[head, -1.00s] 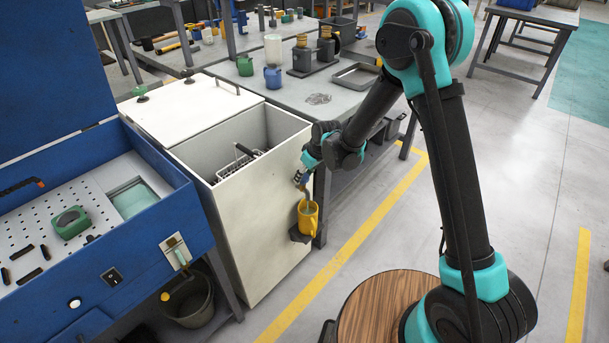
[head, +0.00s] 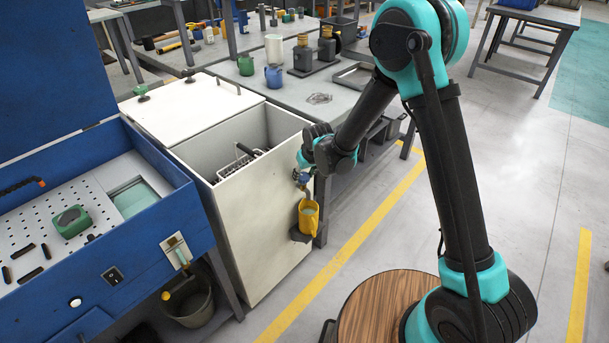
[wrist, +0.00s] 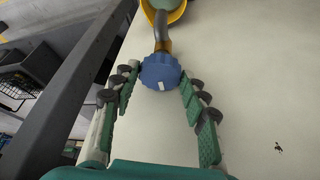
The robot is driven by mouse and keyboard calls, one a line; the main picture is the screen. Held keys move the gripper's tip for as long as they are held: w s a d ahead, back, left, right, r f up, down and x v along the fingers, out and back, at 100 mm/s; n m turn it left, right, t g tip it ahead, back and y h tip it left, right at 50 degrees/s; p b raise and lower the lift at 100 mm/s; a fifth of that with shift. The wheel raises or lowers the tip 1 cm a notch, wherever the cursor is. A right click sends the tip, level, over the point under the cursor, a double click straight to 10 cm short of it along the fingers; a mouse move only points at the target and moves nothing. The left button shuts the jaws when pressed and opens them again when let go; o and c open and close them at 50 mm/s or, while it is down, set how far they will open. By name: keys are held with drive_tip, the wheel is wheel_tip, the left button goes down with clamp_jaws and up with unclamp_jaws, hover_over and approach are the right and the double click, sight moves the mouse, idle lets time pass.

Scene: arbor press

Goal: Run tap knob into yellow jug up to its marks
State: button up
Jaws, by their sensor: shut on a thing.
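The blue tap knob (wrist: 160,72) has a ribbed edge and a small white mark. It sits on a bent metal spout at the front of the white cabinet. My gripper (wrist: 160,78) has its fingers on both sides of the knob and is shut on it. The gripper also shows in the head view (head: 301,181), just above the jug. The yellow jug (head: 308,224) stands upright on a small dark shelf below the spout. A pale green liquid surface shows in its mouth, also in the wrist view (wrist: 172,4). I cannot make out its marks.
The white cabinet (head: 262,235) has an open top with a wire basket inside. A blue machine (head: 165,235) stands to the left with a bucket (head: 190,303) beneath. A grey bench (head: 335,105) is behind. The floor to the right is clear.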

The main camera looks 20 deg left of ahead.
drive_tip(key=o, duration=1.2)
drive_tip(key=shift+c, duration=0.2)
drive_tip(key=v, duration=1.2)
drive_tip(key=shift+d, duration=0.1)
drive_tip(key=s+d+r+m+h, duration=0.1)
drive_tip(key=d+r+m, duration=0.1)
drive_tip(key=d, duration=1.1)
drive_tip(key=s+d+r+m, duration=0.1)
drive_tip(key=d+r+m, duration=0.1)
drive_tip(key=d, duration=1.1)
drive_tip(key=s+d+f+m+h, duration=0.1)
drive_tip(key=s+d+m, duration=0.1)
drive_tip(key=s+d, duration=0.4)
drive_tip(key=s+d+f+m+t+h, duration=0.1)
drive_tip(key=s+d+f+m, duration=0.1)
drive_tip(key=s+d, duration=0.5)
drive_tip(key=d, duration=0.4)
drive_tip(key=shift+d+m, duration=0.15)
drive_tip(key=shift+m, duration=0.25)
